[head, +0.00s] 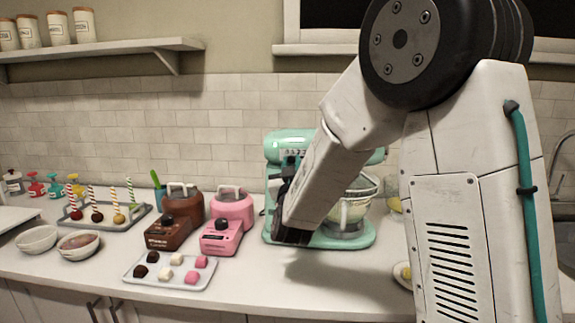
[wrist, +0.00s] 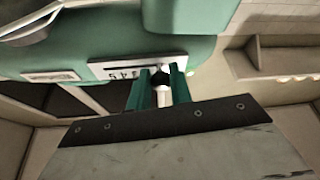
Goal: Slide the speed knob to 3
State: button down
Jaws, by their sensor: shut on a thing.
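A mint-green stand mixer (head: 292,142) stands on the counter, with its lower part partly hidden behind my arm. In the wrist view the mixer's green head (wrist: 110,40) fills the upper left. A pale speed plate (wrist: 112,69) on its side has a dark slot and small marks, too small to read surely. The dark speed knob (wrist: 160,77) sits at the right end of the visible slot. My gripper (wrist: 162,74) has its green fingers on either side of the knob and is shut on it. In the head view my gripper (head: 289,168) is against the mixer's side.
A pale bowl (head: 350,208) sits under the mixer head. Brown (head: 170,235) and pink (head: 222,236) chocolate melters stand left of the mixer. A tray of sweets (head: 138,279) lies in front of them. The counter front right of this tray (head: 270,290) is clear.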

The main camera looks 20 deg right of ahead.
jog(key=c, duration=1.3)
grip_release()
jog(key=shift+s+a, duration=0.1)
jog(key=v, duration=0.7)
jog(key=shift+s, duration=0.25)
jog(key=shift+a+f, duration=0.1)
jog(key=shift+a, duration=0.05)
